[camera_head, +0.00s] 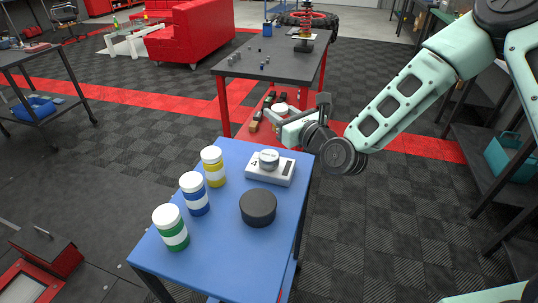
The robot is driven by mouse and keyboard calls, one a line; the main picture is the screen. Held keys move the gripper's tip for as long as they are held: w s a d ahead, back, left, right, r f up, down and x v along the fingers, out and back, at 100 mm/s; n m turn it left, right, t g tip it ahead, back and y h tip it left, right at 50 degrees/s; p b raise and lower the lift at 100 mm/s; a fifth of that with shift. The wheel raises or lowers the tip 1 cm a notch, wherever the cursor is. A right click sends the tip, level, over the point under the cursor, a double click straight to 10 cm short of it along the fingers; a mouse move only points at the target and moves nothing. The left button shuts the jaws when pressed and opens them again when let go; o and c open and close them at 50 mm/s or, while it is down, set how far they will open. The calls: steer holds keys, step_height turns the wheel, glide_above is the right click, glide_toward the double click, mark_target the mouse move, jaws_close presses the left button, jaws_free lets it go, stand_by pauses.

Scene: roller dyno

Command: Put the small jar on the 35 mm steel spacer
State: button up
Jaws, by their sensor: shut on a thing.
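My gripper (288,119) is above the far end of the blue table, at the end of my arm coming from the right. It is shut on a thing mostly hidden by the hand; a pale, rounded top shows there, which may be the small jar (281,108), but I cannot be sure. A short, round grey metal piece, likely the steel spacer (269,155), sits on a white block (260,174) marked "4" with a dark panel. This block is on the table nearer than my gripper, and the gripper is apart from it.
The blue table (230,240) also holds a yellow jar (214,175), a blue jar (195,204), a green jar (171,237) and a black round puck (258,207). A dark-topped red table (280,62) with small parts stands behind. Bare table lies nearest the front edge.

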steer(key=a+f, duration=0.3)
steer(key=shift+s, duration=0.3)
glide_above(270, 155)
steer(key=shift+a+f, duration=0.1)
steer(key=shift+f, duration=2.1)
steer(key=shift+f, duration=0.15)
steer(key=o, duration=1)
steer(key=shift+b+v, duration=1)
steer(key=shift+v, duration=5)
